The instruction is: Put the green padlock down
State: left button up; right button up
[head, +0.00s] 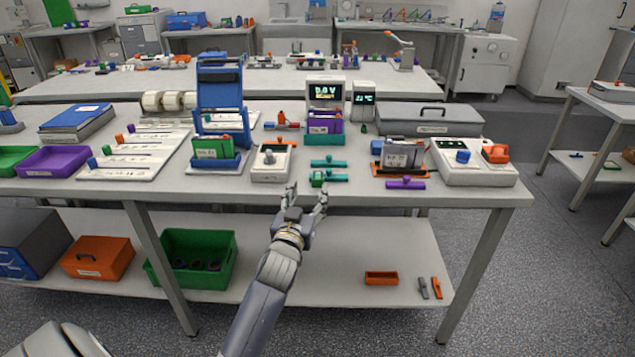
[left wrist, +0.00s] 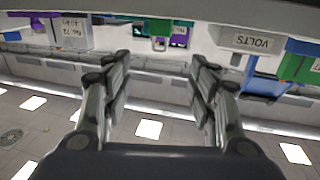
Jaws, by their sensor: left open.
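The green padlock (head: 317,180) sits at the front edge of the workbench, beside a teal clamp-like piece (head: 335,178). My left gripper (head: 306,191) is open, with its fingers spread just in front of the bench edge. Its right fingertip is close to the padlock in the head view; I cannot tell whether they touch. In the left wrist view the open fingers (left wrist: 160,85) have nothing between them, and the bench items appear upside down beyond them. A small green piece there (left wrist: 158,43) may be the padlock. My right gripper is not in view.
A white box with an orange knob (head: 272,162) stands left of the padlock. An orange-based holder (head: 398,168) and a purple piece (head: 405,184) are to the right. A white panel with an orange switch (head: 470,176) is near the right corner.

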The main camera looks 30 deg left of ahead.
aim_at(312, 185)
pick_arm(q)
jog(key=x, duration=1)
jog(key=shift+d+f+p, duration=0.1)
jog(key=shift+f+p, duration=0.25)
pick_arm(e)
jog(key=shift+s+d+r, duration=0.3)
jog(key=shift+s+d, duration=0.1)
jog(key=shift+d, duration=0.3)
pick_arm(q)
jog(key=shift+c, duration=0.4)
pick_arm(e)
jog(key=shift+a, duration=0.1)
pick_arm(q)
jog(key=c, duration=1.1)
